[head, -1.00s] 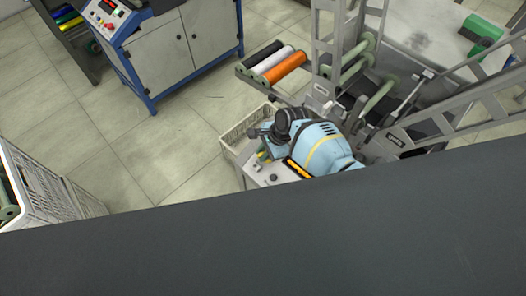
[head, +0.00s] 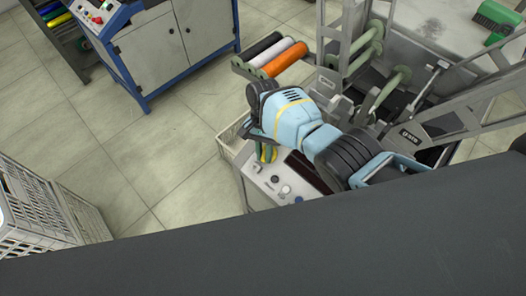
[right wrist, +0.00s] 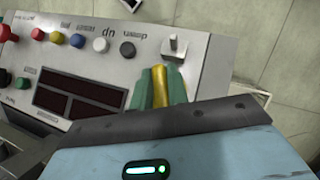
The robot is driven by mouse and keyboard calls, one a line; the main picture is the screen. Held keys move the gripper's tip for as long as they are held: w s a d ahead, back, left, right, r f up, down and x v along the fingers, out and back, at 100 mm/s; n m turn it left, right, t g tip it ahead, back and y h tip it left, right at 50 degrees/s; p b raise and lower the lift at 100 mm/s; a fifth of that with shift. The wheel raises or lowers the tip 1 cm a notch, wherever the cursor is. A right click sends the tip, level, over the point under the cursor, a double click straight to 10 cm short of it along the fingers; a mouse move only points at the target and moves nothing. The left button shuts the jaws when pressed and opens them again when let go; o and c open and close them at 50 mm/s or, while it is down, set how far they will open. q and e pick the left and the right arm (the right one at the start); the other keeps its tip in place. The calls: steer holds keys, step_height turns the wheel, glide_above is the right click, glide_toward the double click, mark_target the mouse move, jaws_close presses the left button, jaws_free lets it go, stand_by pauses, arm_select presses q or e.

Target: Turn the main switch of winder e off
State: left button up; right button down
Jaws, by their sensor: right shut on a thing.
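The control panel of a winder (head: 262,188) stands below the machine frame in the head view. The right gripper (head: 266,152) also shows over the panel's far end. My left gripper is not in view.
Black, white and orange rolls (head: 284,58) lie on a rack behind the hand. A pale crate (head: 229,134) stands beside the panel. A blue-framed cabinet (head: 168,48) is at the upper left, with open floor between. White crates (head: 40,205) stand at left.

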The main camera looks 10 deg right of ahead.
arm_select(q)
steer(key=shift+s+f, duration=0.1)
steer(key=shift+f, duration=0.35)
arm_select(e)
steer(key=shift+f+n+h, duration=0.1)
steer(key=shift+n+h, duration=0.2)
steer(key=shift+n, duration=0.1)
arm_select(q)
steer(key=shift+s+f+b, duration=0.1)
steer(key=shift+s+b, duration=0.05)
steer(key=shift+b, duration=0.15)
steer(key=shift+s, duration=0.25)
arm_select(e)
steer(key=c, duration=1.4)
jaws_free()
steer(key=shift+o, duration=0.2)
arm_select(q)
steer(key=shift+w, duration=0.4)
arm_select(e)
steer(key=v, duration=0.8)
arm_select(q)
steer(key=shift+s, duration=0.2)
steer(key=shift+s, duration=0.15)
arm_select(e)
steer(key=shift+f, duration=0.1)
